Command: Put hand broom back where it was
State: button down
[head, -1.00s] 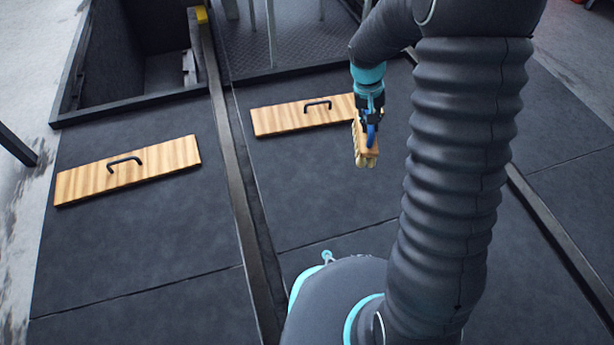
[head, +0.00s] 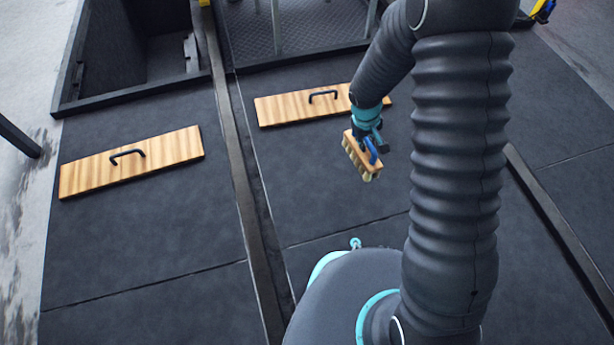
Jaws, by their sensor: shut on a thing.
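The hand broom (head: 361,157) has a wooden block, pale bristles on its underside and a blue part on top. It is in the head view, right of centre. My gripper (head: 369,143) is shut on the hand broom and holds it bristles down, in front of the right wooden board. The fingertips are partly hidden by the broom and the wrist. I cannot tell how high the bristles are above the dark floor.
Two wooden boards with black handles lie on the floor, one at left (head: 132,161) and one near the middle (head: 305,104). A dark rail (head: 243,186) runs between them. An open dark pit (head: 136,50) is at the back left. The front left floor is clear.

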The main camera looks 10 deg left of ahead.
jog(key=s+a+f+n+b, duration=0.1)
jog(key=s+a+f+n, duration=0.2)
jog(key=a+f, duration=1.2)
jog(key=shift+a+y, duration=0.3)
jog(key=shift+a, duration=0.65)
jog(key=shift+f, duration=0.1)
jog(key=shift+f+b, duration=0.15)
jog(key=shift+b, duration=0.25)
jog(key=c, duration=1.1)
grip_release()
jog(key=shift+c, duration=0.2)
